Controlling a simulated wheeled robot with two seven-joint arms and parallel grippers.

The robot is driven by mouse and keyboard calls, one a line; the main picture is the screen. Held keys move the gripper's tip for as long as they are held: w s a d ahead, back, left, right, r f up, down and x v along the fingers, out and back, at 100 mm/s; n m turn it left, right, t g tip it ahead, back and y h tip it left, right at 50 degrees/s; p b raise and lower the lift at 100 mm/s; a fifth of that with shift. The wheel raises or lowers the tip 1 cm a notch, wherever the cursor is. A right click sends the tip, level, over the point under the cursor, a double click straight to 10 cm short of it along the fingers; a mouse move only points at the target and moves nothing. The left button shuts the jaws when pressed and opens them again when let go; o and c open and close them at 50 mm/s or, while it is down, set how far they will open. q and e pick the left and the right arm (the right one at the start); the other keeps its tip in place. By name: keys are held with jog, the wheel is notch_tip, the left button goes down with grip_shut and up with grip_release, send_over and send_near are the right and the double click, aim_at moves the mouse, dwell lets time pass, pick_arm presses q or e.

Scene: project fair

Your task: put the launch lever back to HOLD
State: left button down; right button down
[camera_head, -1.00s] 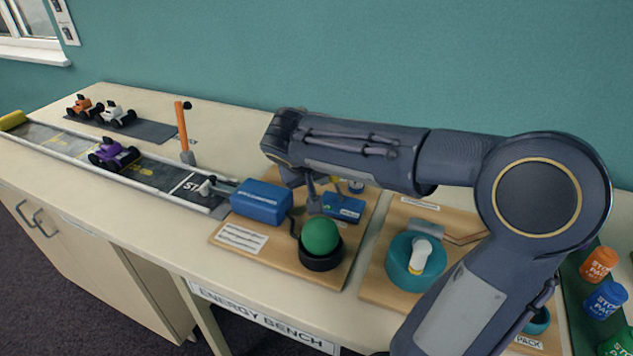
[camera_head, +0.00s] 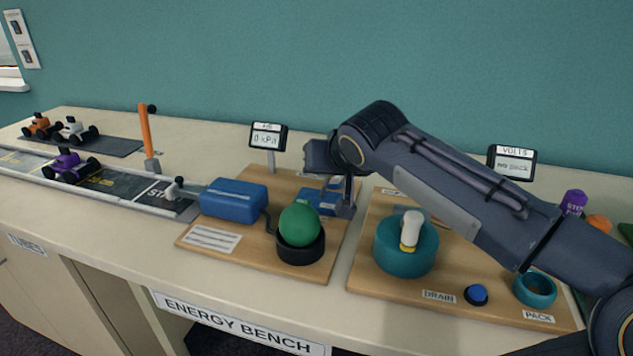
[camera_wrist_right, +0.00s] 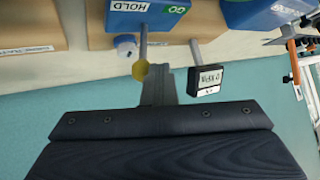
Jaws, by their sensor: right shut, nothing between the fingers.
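The small blue lever box (camera_head: 316,200) stands on the left wooden board, partly hidden by my right gripper (camera_head: 346,205) in the head view. In the right wrist view the box (camera_wrist_right: 158,14) shows at the top, with a white HOLD label and a green GO label. The launch lever with its yellow knob (camera_wrist_right: 140,70) sticks out below the labels, nearer the HOLD side; its exact setting is unclear. My right gripper (camera_wrist_right: 160,75) is shut and empty, with its fingers beside the knob; I cannot tell whether they touch. My left gripper is out of view.
A blue tank (camera_head: 234,201), a green ball (camera_head: 300,225) in a black cup and a kPa gauge (camera_head: 267,136) stand around the lever box. A teal crank unit (camera_head: 405,246) sits on the right board. The bench front is clear.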

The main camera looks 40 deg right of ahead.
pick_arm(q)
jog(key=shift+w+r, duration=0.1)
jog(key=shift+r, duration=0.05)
pick_arm(e)
jog(key=shift+w, duration=0.15)
jog(key=shift+a+f, duration=0.1)
jog(key=shift+w+a+f+b, duration=0.2)
jog(key=shift+w+f+b, duration=0.1)
jog(key=shift+w+b, duration=0.2)
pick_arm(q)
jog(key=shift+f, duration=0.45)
pick_arm(e)
jog(key=shift+w, duration=0.1)
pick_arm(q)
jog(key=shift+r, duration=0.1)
pick_arm(e)
jog(key=shift+r, duration=0.1)
